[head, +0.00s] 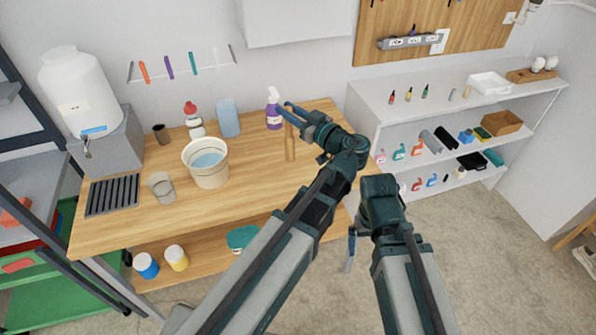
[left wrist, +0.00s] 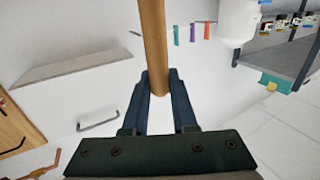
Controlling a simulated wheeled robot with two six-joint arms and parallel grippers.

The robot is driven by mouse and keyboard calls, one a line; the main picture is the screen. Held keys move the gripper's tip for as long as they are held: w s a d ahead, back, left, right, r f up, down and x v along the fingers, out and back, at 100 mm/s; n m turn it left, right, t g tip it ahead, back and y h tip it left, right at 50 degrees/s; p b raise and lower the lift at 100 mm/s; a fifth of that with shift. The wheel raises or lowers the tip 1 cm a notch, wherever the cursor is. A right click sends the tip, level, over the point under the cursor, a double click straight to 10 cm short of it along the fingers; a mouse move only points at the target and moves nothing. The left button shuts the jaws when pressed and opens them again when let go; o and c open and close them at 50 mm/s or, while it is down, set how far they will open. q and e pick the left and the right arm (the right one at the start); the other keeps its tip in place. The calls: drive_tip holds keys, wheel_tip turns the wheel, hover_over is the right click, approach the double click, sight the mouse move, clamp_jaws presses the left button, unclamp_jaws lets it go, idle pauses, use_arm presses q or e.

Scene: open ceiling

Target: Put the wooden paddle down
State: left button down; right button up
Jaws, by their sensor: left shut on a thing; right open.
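The wooden paddle (head: 290,142) is a light brown stick, held roughly upright at the right part of the wooden table (head: 255,172). My left gripper (head: 288,110) is shut on its upper end. In the left wrist view the paddle (left wrist: 153,45) runs up out of the picture from between the fingers of the left gripper (left wrist: 160,92). I cannot tell whether its lower end touches the tabletop. My right gripper (head: 349,252) is open and empty, pointing down in front of the table.
A bucket (head: 206,173) of water stands left of the paddle, with a glass (head: 161,188) beside it. A purple spray bottle (head: 273,112), a blue bottle (head: 228,118) and a red-capped bottle (head: 194,122) stand behind. The tabletop between bucket and paddle is clear. White shelves (head: 400,112) stand right.

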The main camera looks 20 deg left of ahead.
use_arm(q)
drive_tip(key=s+a+f+t+b, duration=0.1)
drive_tip(key=s+a+f+b, duration=0.2)
drive_tip(key=s+f+b, duration=0.3)
drive_tip(key=shift+s+f+m+h, duration=0.3)
drive_tip(key=shift+f+m, duration=0.1)
drive_tip(key=shift+f, duration=0.3)
use_arm(e)
wheel_tip(320, 180, down, 7)
drive_tip(key=shift+d+f, duration=0.15)
drive_tip(key=shift+d, duration=0.25)
use_arm(q)
drive_tip(key=shift+w, duration=0.15)
